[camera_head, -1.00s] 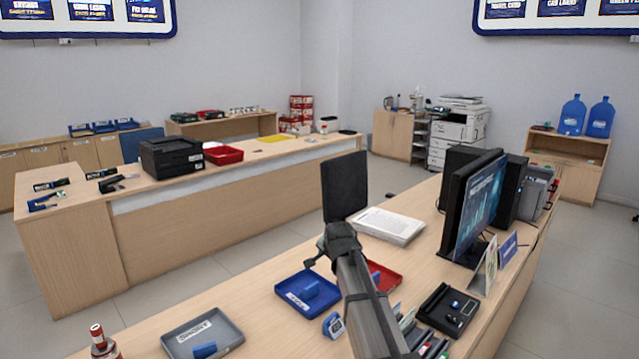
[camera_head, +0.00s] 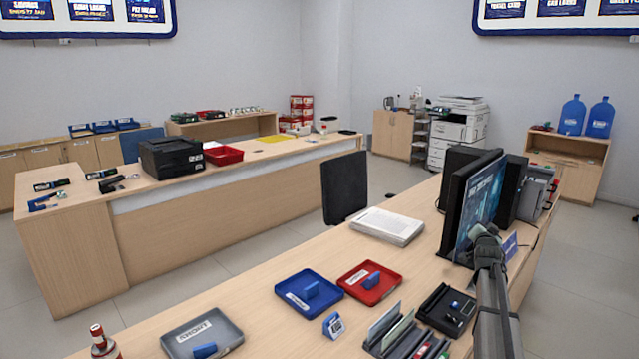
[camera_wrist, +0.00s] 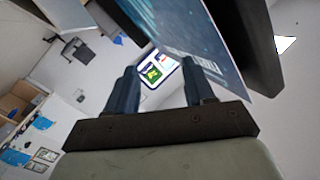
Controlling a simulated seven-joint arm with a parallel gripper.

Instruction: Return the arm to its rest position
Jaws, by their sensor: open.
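My arm rises from the bottom right of the head view, and its end is beside the monitor (camera_head: 467,207). My gripper (camera_wrist: 165,82) shows in the wrist view with its two dark blue fingers spread apart and nothing between them. The head view shows my gripper from behind, with its fingers hidden. In the wrist view the monitor (camera_wrist: 190,40) fills the upper right, close to the fingers; I cannot tell whether they touch.
On the counter are a blue tray (camera_head: 325,307), a red tray (camera_head: 387,290) and a grey tray (camera_head: 228,327), each holding a blue object. A card rack (camera_head: 375,345), a black box (camera_head: 432,318) and a paper stack (camera_head: 388,227) stand nearby.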

